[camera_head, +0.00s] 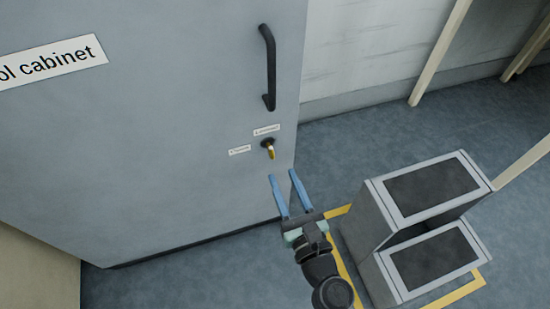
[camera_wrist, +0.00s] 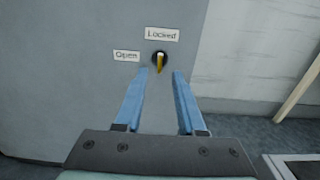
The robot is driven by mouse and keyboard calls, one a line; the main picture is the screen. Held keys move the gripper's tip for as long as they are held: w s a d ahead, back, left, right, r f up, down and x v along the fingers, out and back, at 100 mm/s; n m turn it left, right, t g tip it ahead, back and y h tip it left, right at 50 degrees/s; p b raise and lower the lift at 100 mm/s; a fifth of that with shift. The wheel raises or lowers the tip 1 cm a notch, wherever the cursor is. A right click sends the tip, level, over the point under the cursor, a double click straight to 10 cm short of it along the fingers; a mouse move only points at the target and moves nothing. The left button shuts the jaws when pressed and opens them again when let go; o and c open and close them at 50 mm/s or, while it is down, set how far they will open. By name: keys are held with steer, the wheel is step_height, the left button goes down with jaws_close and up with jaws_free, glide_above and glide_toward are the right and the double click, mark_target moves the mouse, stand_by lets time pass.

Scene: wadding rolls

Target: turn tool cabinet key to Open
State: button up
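The grey tool cabinet (camera_head: 150,150) has its door shut and a black vertical handle (camera_head: 269,68). Below the handle is a brass key (camera_head: 270,153) in a dark round lock; it also shows in the wrist view (camera_wrist: 160,64). The key's grip hangs downward. A "Locked" label (camera_head: 266,130) sits just above the lock and an "Open" label (camera_head: 239,150) to its left. My gripper (camera_head: 283,178) is open and empty, a little below and in front of the key. In the wrist view the key lies beyond the fingertips, between their lines, apart from both fingers.
A grey two-step stool (camera_head: 374,222) with dark treads stands on the floor right of my gripper, inside a yellow floor outline (camera_head: 463,291). A pale wall (camera_head: 365,50) with wooden posts (camera_head: 438,55) is behind. The space between my gripper and the cabinet door looks clear.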

mark_target(273, 155)
steer(key=b+x, duration=0.1)
steer(key=x, duration=0.5)
steer(key=shift+w+a, duration=0.1)
steer(key=shift+w, duration=0.3)
jaws_close()
